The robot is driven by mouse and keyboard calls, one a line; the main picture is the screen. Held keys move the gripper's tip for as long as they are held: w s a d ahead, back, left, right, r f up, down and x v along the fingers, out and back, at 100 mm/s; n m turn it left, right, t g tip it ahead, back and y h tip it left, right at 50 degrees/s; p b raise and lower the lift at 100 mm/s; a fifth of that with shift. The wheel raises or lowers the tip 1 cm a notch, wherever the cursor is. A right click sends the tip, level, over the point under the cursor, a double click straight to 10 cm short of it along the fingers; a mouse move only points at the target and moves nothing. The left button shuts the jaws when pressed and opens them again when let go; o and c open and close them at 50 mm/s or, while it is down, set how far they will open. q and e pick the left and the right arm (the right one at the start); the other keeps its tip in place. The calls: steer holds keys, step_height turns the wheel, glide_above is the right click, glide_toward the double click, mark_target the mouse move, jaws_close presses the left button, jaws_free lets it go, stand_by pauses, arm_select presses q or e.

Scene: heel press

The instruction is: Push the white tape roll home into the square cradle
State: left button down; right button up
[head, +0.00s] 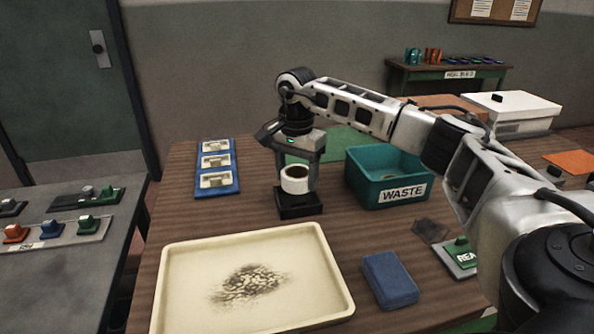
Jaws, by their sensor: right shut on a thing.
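The white tape roll (295,180) is upright with its brown-rimmed opening facing up. It sits in or just on top of the black square cradle (299,204) on the wooden table; how deep it sits I cannot tell. My right gripper (299,164) points down over the roll, with its fingers at the roll's upper edge, shut on it. The fingers hide part of the roll's rim. My left gripper is not in view.
A teal WASTE bin (385,177) stands just right of the cradle. A cream tray (170,285) with dark debris lies in front, and a blue block (390,279) lies right of it. A blue rack (217,167) with white pieces lies to the left.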

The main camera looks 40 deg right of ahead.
mark_target(297, 203)
steer(key=shift+f, duration=0.1)
stand_by(0.3)
steer(key=shift+f+b, duration=0.35)
steer(key=shift+f, duration=0.3)
steer(key=shift+f, duration=0.15)
steer(key=shift+f+b, duration=0.3)
steer(key=shift+f, duration=0.35)
steer(key=shift+f, duration=0.25)
stand_by(0.5)
steer(key=shift+s+a+f, duration=0.1)
steer(key=shift+f, duration=0.1)
stand_by(0.7)
